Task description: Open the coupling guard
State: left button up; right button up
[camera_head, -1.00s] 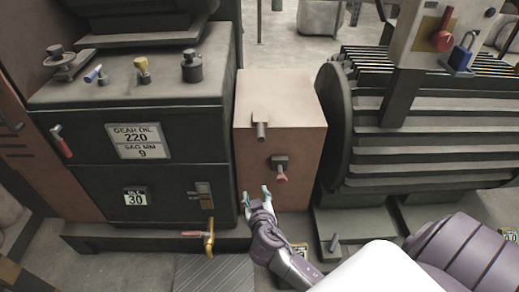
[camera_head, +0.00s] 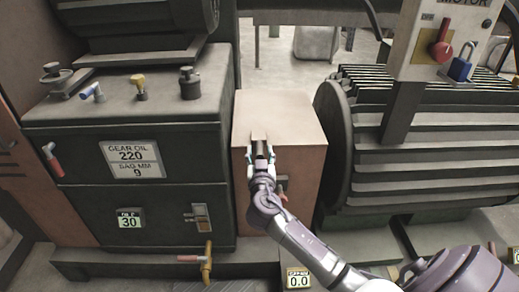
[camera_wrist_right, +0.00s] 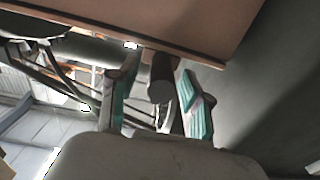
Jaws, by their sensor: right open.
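The coupling guard (camera_head: 292,116) is a brown-orange box between the dark gearbox and the ribbed motor. It looks shut. Its grey handle (camera_head: 260,146) sticks out from the upper front face. My right gripper (camera_head: 260,160) is at this handle. In the right wrist view the dark round handle end (camera_wrist_right: 161,88) lies between the two teal-padded fingers of the right gripper (camera_wrist_right: 155,100), with gaps visible, so the fingers are open around it. My left gripper does not show.
The gearbox (camera_head: 75,147) with gauges, a red-handled lever and a brass valve (camera_head: 207,262) stands left. The ribbed motor (camera_head: 440,150) stands right, below a motor panel with a red switch (camera_head: 441,48) and blue padlock (camera_head: 461,67). Open floor shows behind the guard.

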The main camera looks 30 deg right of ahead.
jog(key=shift+x, duration=1.05)
grip_shut()
